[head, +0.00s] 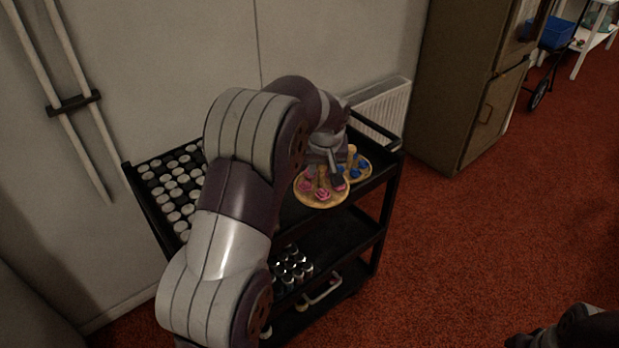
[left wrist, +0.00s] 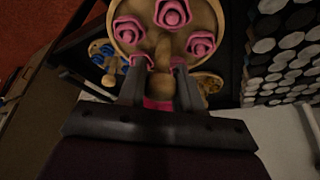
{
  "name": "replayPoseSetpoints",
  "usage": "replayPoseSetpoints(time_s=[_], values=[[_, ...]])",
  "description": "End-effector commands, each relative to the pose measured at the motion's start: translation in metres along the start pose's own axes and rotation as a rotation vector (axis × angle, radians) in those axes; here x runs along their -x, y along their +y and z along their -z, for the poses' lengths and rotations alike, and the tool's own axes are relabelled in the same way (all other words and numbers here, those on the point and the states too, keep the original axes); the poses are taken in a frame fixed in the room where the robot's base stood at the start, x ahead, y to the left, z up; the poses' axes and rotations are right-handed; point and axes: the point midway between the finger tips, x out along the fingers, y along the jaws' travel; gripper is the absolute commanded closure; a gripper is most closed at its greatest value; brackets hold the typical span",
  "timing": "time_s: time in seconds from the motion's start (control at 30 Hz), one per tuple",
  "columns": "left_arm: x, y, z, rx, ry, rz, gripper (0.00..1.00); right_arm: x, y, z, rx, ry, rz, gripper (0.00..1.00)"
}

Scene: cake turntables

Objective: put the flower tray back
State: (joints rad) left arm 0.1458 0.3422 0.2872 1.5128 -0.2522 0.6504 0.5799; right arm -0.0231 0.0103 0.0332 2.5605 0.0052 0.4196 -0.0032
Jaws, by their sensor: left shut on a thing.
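The flower tray (head: 323,198) is a round tan tray with pink flowers and an upright knob-like handle in its middle. In the head view it is at the right end of the black cart's top, partly in front of a second tray with blue flowers (head: 364,167). My left gripper (head: 326,177) is shut on the pink tray's handle. In the left wrist view the pink tray (left wrist: 184,43) is beyond the fingers (left wrist: 161,90). I cannot tell whether it touches the cart. My right gripper cannot be made out; a dark arm part shows at the lower right.
The black cart (head: 392,160) holds rows of white-topped jars (head: 172,187) at the left of its top shelf. Several small jars (head: 291,268) stand on a lower shelf. A radiator (head: 384,108) and wall are behind; a cabinet (head: 455,90) stands right. Red carpet is clear at the right.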

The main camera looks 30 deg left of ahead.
Motion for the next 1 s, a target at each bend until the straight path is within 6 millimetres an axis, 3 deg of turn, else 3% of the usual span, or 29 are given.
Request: replayPoseSetpoints(time_s=[0.1, 0.3, 0.6, 0.93, 0.97, 1.0], values=[[-0.033, -0.018, 0.020, 0.005, -0.001, 0.002, 1.00, -0.001, 0.000, 0.000, 0.000, 0.000, 0.000, 1.00], [-0.064, -0.035, 0.041, 0.001, 0.000, 0.000, 1.00, -0.002, 0.000, 0.000, 0.000, 0.000, 0.000, 1.00], [-0.103, -0.036, 0.028, -0.002, -0.001, -0.001, 1.00, -0.010, 0.000, -0.001, 0.000, 0.000, 0.000, 1.00], [-0.106, -0.036, 0.026, -0.001, 0.001, -0.001, 1.00, -0.011, 0.000, -0.001, 0.000, 0.000, 0.000, 1.00], [-0.106, -0.036, 0.026, -0.001, 0.000, -0.001, 0.59, -0.010, 0.000, -0.001, 0.000, 0.000, 0.000, 1.00], [-0.106, -0.036, 0.026, -0.001, 0.000, -0.001, 0.46, -0.010, 0.000, -0.001, 0.000, 0.000, 0.000, 1.00]])
